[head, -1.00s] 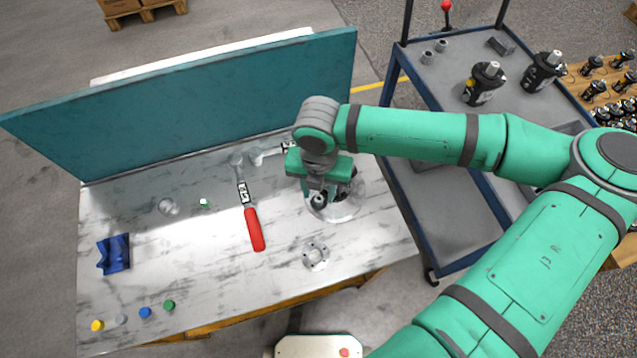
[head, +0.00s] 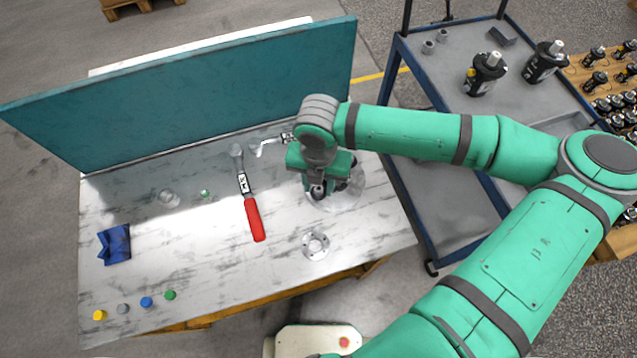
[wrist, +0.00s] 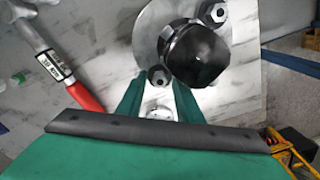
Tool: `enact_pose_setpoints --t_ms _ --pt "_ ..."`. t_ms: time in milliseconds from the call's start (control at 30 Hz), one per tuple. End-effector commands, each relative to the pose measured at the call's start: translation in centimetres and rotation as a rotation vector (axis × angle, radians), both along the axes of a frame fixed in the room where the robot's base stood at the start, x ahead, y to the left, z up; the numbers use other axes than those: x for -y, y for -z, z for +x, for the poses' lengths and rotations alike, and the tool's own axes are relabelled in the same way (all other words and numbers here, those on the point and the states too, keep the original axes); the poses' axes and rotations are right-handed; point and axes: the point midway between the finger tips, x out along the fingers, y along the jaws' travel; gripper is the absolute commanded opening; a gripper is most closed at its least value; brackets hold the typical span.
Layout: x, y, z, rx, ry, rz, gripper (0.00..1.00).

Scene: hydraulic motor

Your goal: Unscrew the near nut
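The near nut (wrist: 158,77) is a dark hex nut with a light centre, seated on the round pale flange (wrist: 150,30) in the wrist view. A second nut (wrist: 215,12) sits on the flange's far side. The black motor body (wrist: 197,52) stands between the nuts. My gripper (wrist: 157,84) has its two green fingers apart, with the near nut showing between their tips. A gap shows around the nut, and I cannot tell how far above it the tips are. In the head view my gripper (head: 318,192) hides most of the motor and its nuts.
A red-handled wrench (head: 254,220) lies left of the gripper. A separate round flange (head: 316,246) lies in front. A teal panel (head: 190,95) closes off the table's back. A cart (head: 450,75) with motors stands at right. The table's left middle is mostly clear.

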Motion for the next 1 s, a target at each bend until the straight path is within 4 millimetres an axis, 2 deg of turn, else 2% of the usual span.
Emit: enact_pose_setpoints --t_ms 33,100,167,200,233,667,1000 --pt "0.02 0.0 0.0 0.0 0.0 0.0 0.19" --pt "0.03 0.0 -0.01 0.0 0.001 0.0 0.02" --pt "0.04 0.0 -0.01 0.0 0.001 0.0 0.0" --pt "0.04 0.0 -0.01 0.0 0.001 0.0 0.2" --pt "0.04 0.0 0.0 0.0 0.001 0.0 0.27" --pt "-0.03 -0.01 -0.08 0.0 0.022 0.001 0.27" --pt "-0.08 0.03 -0.13 -0.001 0.39 0.002 0.27"
